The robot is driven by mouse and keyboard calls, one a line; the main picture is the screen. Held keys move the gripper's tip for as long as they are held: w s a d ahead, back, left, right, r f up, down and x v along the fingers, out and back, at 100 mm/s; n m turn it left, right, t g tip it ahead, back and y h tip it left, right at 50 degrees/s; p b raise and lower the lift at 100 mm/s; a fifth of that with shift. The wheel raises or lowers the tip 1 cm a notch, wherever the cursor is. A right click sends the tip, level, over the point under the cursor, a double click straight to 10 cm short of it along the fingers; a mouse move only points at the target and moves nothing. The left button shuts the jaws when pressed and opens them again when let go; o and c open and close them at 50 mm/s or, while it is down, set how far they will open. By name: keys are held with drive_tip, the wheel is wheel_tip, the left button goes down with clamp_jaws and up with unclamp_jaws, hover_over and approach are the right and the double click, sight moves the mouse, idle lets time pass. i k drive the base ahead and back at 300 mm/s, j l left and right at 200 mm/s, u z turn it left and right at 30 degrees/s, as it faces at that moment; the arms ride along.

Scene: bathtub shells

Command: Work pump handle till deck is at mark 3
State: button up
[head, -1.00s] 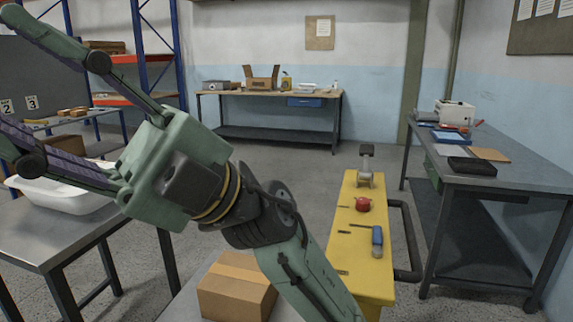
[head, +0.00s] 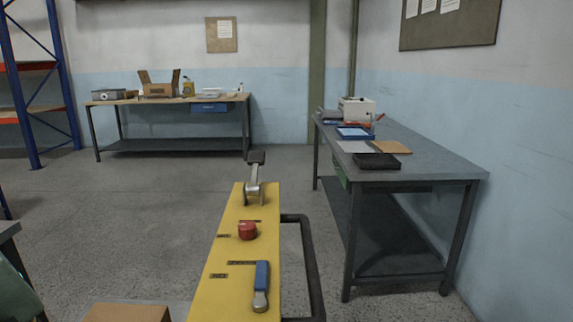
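A yellow console (head: 212,290) stands in the lower middle of the head view. It bears a blue-gripped metal lever (head: 262,285) near its front, a red round knob (head: 248,231) at mid-length, and a grey metal lever with a dark pad (head: 254,180) at its far end. The labels beside them are too small to read, so I cannot tell which one is the pump handle. The deck cannot be made out for sure. No number marks are in view. My gripper is out of view; only a green part of my arm shows at the lower left.
A cardboard box (head: 128,313) is cut off at the bottom edge. A black pipe rail (head: 312,265) runs along the console's right side. A grey workbench (head: 430,172) stands to the right, another bench (head: 135,102) at the back wall.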

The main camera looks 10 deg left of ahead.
sight(255, 159)
drive_tip(key=u, duration=1.3)
drive_tip(key=k+l+z, duration=0.15)
drive_tip(key=l, duration=0.2)
drive_tip(key=k+l+z, duration=0.2)
drive_tip(key=l, duration=0.15)
drive_tip(key=l+z, duration=0.15)
drive_tip(key=l, duration=0.25)
drive_tip(key=i+l+z, duration=0.2)
drive_tip(key=l, duration=0.2)
drive_tip(key=l+z, duration=0.2)
drive_tip(key=l, duration=0.2)
drive_tip(key=i+j, duration=0.1)
drive_tip(key=j, duration=0.25)
drive_tip(key=i+j, duration=0.1)
drive_tip(key=j, duration=0.2)
drive_tip(key=i+j, duration=0.15)
drive_tip(key=j, duration=0.2)
drive_tip(key=i+j, duration=0.1)
drive_tip(key=j, duration=0.2)
drive_tip(key=z, duration=0.05)
